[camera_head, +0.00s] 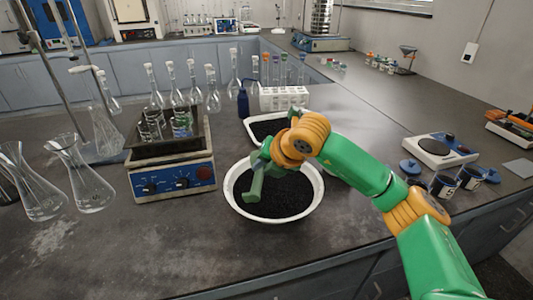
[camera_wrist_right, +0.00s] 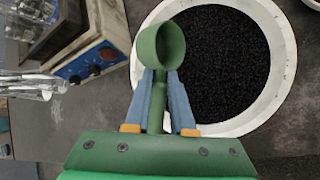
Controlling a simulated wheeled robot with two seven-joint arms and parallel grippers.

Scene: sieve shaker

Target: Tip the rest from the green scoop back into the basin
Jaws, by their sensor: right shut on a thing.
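The basin (camera_head: 271,218) is a round white bowl on the dark bench, with a wide bed of black granules in it. It also shows in the right wrist view (camera_wrist_right: 284,50). My right gripper (camera_wrist_right: 160,74) has its blue fingers shut on the handle of the green scoop (camera_wrist_right: 162,46). In the wrist view the scoop's round cup overlaps the basin's left rim, and the part of its inside that shows is green with no dark grains. In the head view the gripper is over the left part of the basin, and scoop and gripper are hard to tell apart. My left gripper is not in view.
A white tray (camera_head: 251,130) with black material lies behind the basin, partly hidden by my right arm. A blue-fronted device (camera_head: 172,181) with knobs stands left. Glass flasks (camera_head: 84,178) stand farther left. A balance (camera_head: 440,150) and small cups are right. The bench in front is clear.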

